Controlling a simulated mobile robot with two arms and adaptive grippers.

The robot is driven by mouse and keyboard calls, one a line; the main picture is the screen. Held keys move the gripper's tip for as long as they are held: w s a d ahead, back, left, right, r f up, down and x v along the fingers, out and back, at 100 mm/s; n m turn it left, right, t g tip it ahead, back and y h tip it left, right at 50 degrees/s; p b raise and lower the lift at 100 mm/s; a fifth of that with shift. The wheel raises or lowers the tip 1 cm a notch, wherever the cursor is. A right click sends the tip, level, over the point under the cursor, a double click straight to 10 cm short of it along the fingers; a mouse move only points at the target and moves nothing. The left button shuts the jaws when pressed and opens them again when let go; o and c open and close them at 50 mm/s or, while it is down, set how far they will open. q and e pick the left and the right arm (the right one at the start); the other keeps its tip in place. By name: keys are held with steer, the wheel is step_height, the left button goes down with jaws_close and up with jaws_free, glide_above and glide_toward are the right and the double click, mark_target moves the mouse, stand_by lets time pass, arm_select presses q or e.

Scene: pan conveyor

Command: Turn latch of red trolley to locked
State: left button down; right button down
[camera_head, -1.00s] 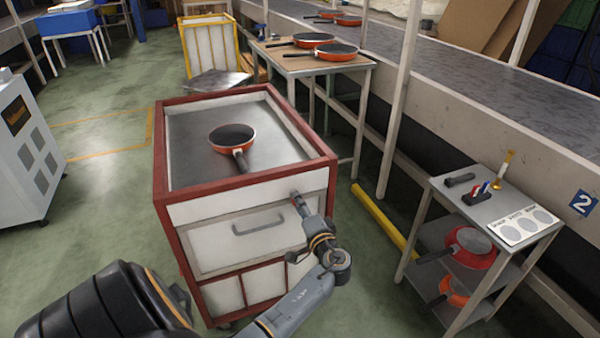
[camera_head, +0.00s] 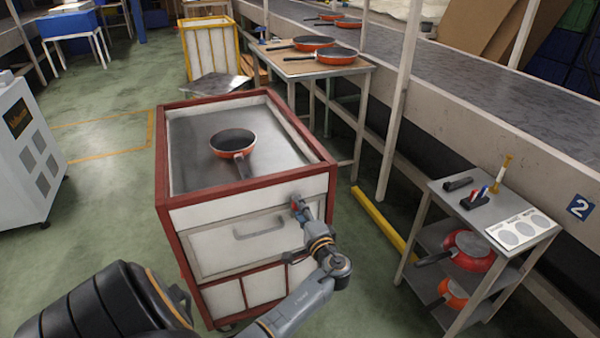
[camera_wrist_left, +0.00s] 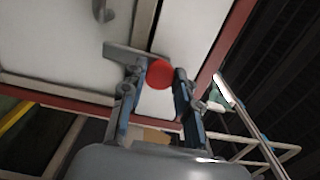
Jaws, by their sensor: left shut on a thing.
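The red trolley (camera_head: 161,175) has a red frame, white panels and a grey drawer handle (camera_head: 260,228) on its front. The handle also shows in the left wrist view (camera_wrist_left: 104,10). Its latch is at the right of the front, near the top of the drawer. In the left wrist view the latch has a round red knob (camera_wrist_left: 159,74) and a flat grey bar (camera_wrist_left: 124,53). My left gripper (camera_head: 299,208) is at this latch, its fingers (camera_wrist_left: 166,80) shut on either side of the knob. The fingers partly hide the latch. My right gripper is not in view.
An orange pan (camera_head: 232,143) lies on the trolley top. A grey shelf cart (camera_head: 470,212) with pans and small tools stands right, near a yellow floor bar (camera_head: 380,219). A pan table (camera_head: 330,68) and conveyor stand behind. The floor left of the trolley is open.

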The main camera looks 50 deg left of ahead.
arm_select(q)
steer(key=c, duration=1)
jaws_free()
steer(key=shift+w, duration=0.1)
steer(key=v, duration=1.2)
